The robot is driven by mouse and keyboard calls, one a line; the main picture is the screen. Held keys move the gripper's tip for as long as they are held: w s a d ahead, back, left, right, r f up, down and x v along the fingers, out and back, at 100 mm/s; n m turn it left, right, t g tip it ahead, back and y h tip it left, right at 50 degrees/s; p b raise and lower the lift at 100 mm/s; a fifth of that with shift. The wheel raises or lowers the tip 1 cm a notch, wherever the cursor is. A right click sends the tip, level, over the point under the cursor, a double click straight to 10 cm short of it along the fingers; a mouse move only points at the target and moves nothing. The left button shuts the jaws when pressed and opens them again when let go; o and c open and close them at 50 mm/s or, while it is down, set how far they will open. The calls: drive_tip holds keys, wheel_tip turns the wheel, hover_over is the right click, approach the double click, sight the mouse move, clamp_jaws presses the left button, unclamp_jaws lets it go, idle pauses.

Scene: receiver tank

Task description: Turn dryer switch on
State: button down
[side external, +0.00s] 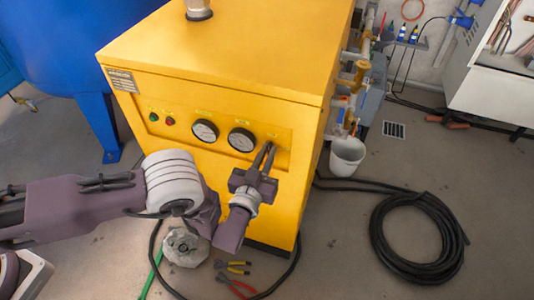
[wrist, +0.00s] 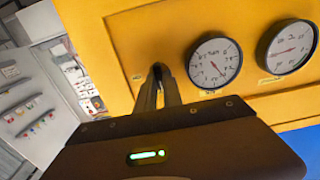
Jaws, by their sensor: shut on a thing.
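The dryer is a yellow cabinet (side external: 225,60) with a front control panel. The panel holds a green button (side external: 153,117), a red button (side external: 170,121), a left gauge (side external: 205,131) and a right gauge (side external: 242,140). In the side view my gripper (side external: 269,148) reaches the panel's right end, right of the gauges, with its fingers close together. In the wrist view my gripper (wrist: 160,72) has its fingertips at the panel, shut on the small dark dryer switch. The fingers hide most of the switch, so its turned position cannot be told.
A blue tank (side external: 75,40) stands left of the cabinet. Pipes and a white bucket (side external: 347,157) are on its right side. A coiled black hose (side external: 420,240) and pliers (side external: 238,288) lie on the floor. A grey-white cabinet (side external: 490,90) stands at the right.

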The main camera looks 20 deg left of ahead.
drive_tip(key=shift+d+f+m, duration=0.1)
drive_tip(key=shift+f+m, duration=0.05)
drive_tip(key=shift+m, duration=4.3)
drive_tip(key=shift+d+f+m, duration=0.1)
drive_tip(key=shift+m, duration=4.35)
drive_tip(key=c, duration=1.5)
unclamp_jaws()
drive_tip(key=shift+s, duration=0.1)
